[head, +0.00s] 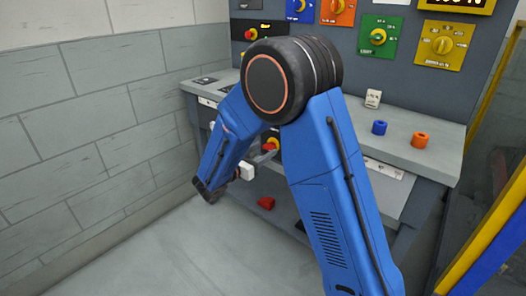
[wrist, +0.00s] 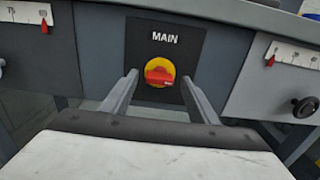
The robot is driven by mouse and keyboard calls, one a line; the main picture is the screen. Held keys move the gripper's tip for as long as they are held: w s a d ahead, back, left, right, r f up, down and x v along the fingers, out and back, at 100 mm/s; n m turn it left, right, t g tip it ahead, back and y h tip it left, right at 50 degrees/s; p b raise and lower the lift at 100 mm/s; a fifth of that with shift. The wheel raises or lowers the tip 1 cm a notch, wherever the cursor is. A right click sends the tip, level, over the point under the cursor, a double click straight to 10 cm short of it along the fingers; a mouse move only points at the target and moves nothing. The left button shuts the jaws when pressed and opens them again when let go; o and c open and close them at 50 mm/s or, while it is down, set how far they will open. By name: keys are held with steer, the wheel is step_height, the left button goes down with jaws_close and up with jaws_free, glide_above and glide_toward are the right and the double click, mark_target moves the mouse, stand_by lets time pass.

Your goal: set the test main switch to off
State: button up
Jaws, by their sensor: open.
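The main switch (wrist: 160,72) is a red knob on a yellow disc, set in a dark panel under the word MAIN in the wrist view. Its handle looks roughly horizontal; no on or off marking can be read. In the head view the switch (head: 273,144) shows small below the bench top, partly behind my arm. My gripper (wrist: 160,78) is open and empty in the wrist view, one finger on each side of the knob, in front of the panel. I cannot tell whether either finger touches it. In the head view my gripper (head: 262,157) is partly hidden by my arm.
White scales with red pointers flank the panel, left (wrist: 26,13) and right (wrist: 295,53); a black handwheel (wrist: 308,107) is at the right. A red item (head: 266,203) lies below.

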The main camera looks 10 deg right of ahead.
steer(key=shift+w+d, duration=0.2)
steer(key=shift+d, duration=0.1)
steer(key=c, duration=1.1)
steer(key=shift+o, duration=0.2)
